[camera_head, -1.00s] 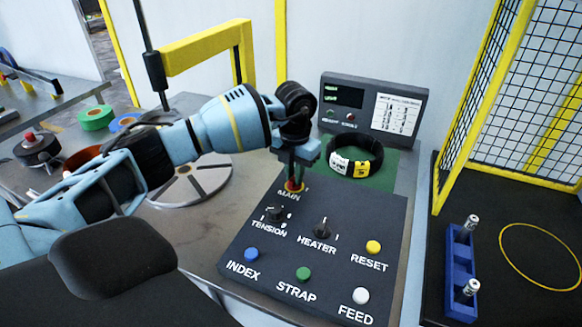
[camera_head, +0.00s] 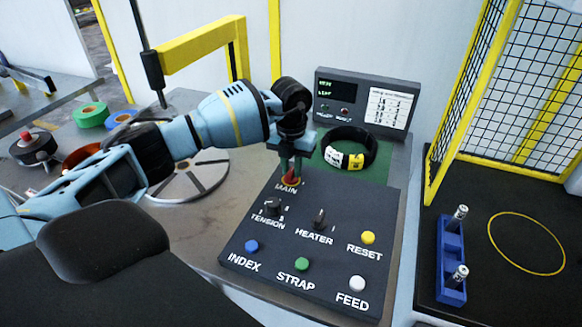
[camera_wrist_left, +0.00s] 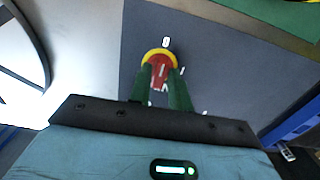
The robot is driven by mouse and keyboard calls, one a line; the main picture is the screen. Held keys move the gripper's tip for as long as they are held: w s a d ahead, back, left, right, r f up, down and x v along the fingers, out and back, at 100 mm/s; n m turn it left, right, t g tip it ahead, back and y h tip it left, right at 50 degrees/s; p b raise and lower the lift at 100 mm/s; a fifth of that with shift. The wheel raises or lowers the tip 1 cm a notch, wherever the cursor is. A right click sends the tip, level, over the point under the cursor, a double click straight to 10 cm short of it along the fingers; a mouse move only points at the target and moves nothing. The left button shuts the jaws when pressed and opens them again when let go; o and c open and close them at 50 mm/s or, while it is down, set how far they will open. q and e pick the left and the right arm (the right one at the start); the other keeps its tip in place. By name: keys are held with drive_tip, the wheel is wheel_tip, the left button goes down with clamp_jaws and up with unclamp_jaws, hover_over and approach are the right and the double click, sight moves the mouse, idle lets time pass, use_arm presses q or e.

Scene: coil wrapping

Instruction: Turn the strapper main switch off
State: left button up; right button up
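The strapper main switch (camera_head: 290,180) is a red knob at the top left of the dark control panel (camera_head: 335,262), above the word MAIN. In the left wrist view the red knob (camera_wrist_left: 160,70) sits on a yellow ring, with a white 0 mark beyond it. My left gripper (camera_head: 292,172) points down at the switch. Its two fingers (camera_wrist_left: 163,88) lie on either side of the red knob and appear closed on it. The fingers partly hide the knob in the head view. My right gripper is not in view.
TENSION (camera_head: 272,206) and HEATER (camera_head: 319,219) knobs sit just below the switch, with coloured buttons lower down. Behind stand a display box (camera_head: 366,100) and a black strapped coil (camera_head: 371,150). A yellow-framed mesh fence (camera_head: 520,90) is at the right.

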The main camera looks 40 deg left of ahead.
sight(291, 172)
use_arm(q)
drive_tip(key=shift+o, duration=1.3)
drive_tip(key=shift+f, duration=0.1)
wheel_tip(291, 172, up, 8)
drive_tip(key=shift+f, duration=0.1)
drive_tip(key=shift+s, duration=0.15)
